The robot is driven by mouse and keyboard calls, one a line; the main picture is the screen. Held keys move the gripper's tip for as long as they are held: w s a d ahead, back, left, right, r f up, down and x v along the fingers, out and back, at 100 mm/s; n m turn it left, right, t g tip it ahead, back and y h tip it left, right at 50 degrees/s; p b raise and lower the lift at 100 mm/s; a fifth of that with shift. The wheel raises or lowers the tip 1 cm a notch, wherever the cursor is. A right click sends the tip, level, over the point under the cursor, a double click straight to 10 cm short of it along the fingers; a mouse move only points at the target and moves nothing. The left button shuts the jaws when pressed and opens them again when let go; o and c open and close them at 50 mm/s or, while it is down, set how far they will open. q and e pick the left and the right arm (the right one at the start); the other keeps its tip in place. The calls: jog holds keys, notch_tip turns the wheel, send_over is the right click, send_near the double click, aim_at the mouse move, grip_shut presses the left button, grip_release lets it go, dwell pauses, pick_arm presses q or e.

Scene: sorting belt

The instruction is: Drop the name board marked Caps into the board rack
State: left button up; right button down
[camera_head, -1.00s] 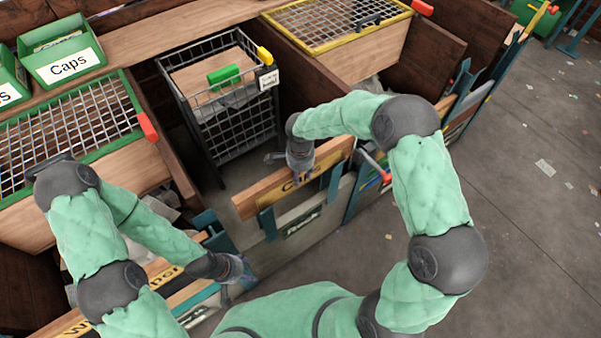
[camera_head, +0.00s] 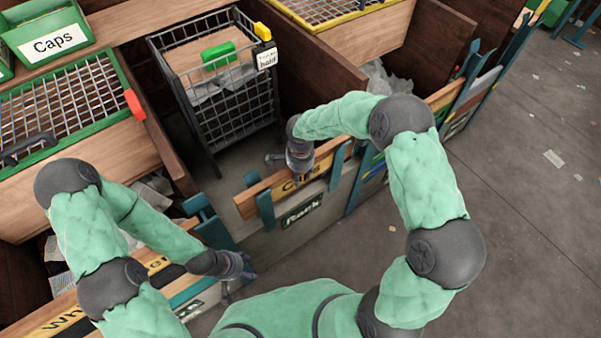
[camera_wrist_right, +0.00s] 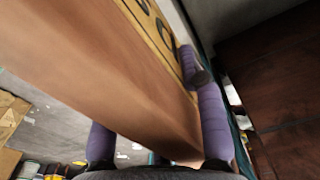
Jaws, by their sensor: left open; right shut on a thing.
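The Caps name board (camera_head: 283,189), wooden with a yellow marked strip, is gripped by my right gripper (camera_head: 300,168) in the head view. It lies along the top of the board rack (camera_head: 320,213), a grey panel with a "Rack" label and teal uprights (camera_head: 265,210). The board's lower part is behind the front uprights; whether it rests on the bottom of the slots is hidden. In the right wrist view the purple fingers of the gripper (camera_wrist_right: 157,128) straddle the board's wood (camera_wrist_right: 100,70). My left gripper (camera_head: 243,272) is open and empty beside the left-hand boards.
A wire basket cart (camera_head: 222,110) stands behind the rack. Green-framed (camera_head: 70,100) and yellow-framed (camera_head: 320,12) mesh bins flank it. A green bin labelled Caps (camera_head: 50,42) is at upper left. More boards in teal holders (camera_head: 470,95) are at right. Open floor (camera_head: 530,220) lies at right.

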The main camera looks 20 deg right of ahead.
notch_tip(320, 180, down, 9)
jog(key=b, duration=0.7)
jog(key=shift+f, duration=0.1)
jog(key=shift+f, duration=0.1)
jog(key=shift+f, duration=0.55)
jog(key=c, duration=0.7)
grip_release()
jog(key=shift+s+f, duration=0.1)
notch_tip(320, 180, up, 12)
jog(key=shift+r, duration=0.1)
